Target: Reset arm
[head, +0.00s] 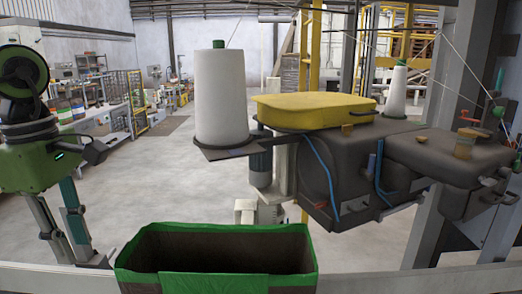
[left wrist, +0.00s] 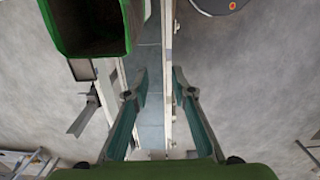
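My left gripper (head: 76,252) hangs at the left of the head view, fingers pointing down, left of the green-rimmed bin. Its wrist is green, its fingers teal and grey. In the left wrist view the two fingers of the left gripper (left wrist: 159,80) stand apart, with nothing between them. Below them is a pale rail (left wrist: 168,50). My right gripper is in neither view.
A dark open bin with a green rim (head: 215,227) stands at bottom centre, appearing empty. The bagging machine (head: 330,165) fills the right, with a yellow cover (head: 312,108) and white thread cones (head: 221,98). A pale rail (head: 75,277) runs along the bottom. Open floor lies behind.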

